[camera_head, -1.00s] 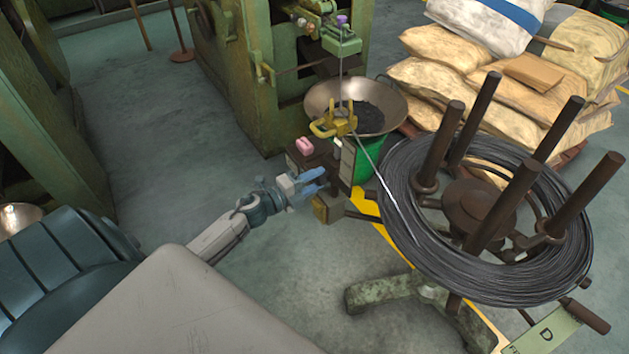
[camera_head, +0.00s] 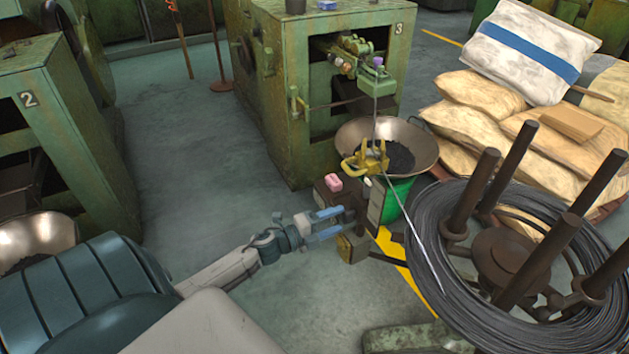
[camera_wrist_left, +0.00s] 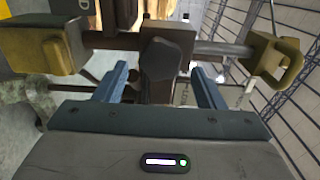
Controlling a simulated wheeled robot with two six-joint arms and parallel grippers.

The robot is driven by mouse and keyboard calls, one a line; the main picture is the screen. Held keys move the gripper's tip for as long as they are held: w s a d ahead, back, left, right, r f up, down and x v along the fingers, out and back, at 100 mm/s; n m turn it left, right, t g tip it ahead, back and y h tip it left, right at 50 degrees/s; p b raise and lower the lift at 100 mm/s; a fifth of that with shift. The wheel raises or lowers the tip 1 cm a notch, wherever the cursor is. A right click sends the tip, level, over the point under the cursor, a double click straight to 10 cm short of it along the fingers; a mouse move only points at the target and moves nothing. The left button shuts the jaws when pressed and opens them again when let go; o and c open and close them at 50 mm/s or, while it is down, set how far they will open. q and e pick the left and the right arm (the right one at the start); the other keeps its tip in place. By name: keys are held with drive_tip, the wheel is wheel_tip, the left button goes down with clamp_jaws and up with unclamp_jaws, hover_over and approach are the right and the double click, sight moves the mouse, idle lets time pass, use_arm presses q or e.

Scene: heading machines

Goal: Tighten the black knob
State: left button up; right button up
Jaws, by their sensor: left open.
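The black knob (camera_wrist_left: 165,58) is a dark lobed knob on the clamp device in the left wrist view. It sits in front of a horizontal bar, ahead of and between my blue fingers. My left gripper (camera_wrist_left: 162,80) is open, one finger to each side of the knob's line, with no contact visible. In the head view my left gripper (camera_head: 338,222) is level with the dark side of the device (camera_head: 333,196). The knob is hard to make out there. My right gripper is not in view.
A coil of wire (camera_head: 440,250) on a post stand is at the right. A metal bowl (camera_head: 420,135) sits on a green bucket (camera_head: 398,195). The floor on the left is open.

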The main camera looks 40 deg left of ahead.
use_arm(q)
drive_tip(key=v, duration=0.8)
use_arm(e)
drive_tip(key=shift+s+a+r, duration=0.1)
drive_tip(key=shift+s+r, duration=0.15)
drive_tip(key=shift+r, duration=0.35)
use_arm(q)
drive_tip(key=shift+s, duration=0.1)
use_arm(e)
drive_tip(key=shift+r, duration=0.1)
